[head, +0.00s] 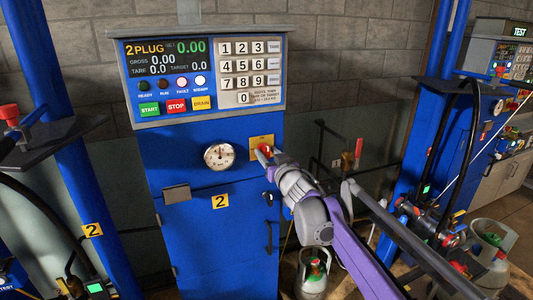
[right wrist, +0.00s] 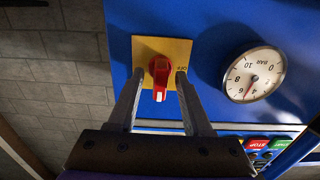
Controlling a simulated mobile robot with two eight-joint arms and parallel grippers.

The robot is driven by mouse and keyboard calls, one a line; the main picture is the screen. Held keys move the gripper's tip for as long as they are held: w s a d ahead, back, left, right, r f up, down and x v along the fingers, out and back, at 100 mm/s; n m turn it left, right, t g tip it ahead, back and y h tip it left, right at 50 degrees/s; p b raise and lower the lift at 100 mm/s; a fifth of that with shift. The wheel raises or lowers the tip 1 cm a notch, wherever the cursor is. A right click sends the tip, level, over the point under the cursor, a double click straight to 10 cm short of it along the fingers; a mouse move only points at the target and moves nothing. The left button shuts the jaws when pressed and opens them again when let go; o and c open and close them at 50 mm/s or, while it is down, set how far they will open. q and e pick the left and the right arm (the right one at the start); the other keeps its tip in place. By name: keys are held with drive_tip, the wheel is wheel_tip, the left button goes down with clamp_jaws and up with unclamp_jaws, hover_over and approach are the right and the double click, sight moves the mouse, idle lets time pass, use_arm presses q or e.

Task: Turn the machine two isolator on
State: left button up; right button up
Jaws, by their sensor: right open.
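The machine two isolator is a red rotary handle (right wrist: 160,72) on a yellow plate (right wrist: 143,48), on the blue front of the machine marked 2. In the right wrist view the handle has a white mark at its lower end, and small lettering sits at the plate's right edge. The yellow plate (head: 258,142) also shows in the head view, right of the gauge. My right gripper (right wrist: 160,75) is open, with one finger on each side of the handle; whether either finger touches it I cannot tell. In the head view the right gripper (head: 266,154) partly hides the handle. My left gripper is not in view.
A round pressure gauge (head: 219,156) is beside the isolator. Above are the display (head: 165,59), keypad (head: 247,68) and start, stop and drain buttons (head: 176,106). A gas cylinder (head: 311,279) stands below my right arm. Another blue machine (head: 412,150) is at right.

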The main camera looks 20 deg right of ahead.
drive_tip(key=s, duration=1)
drive_tip(key=shift+a, duration=0.3)
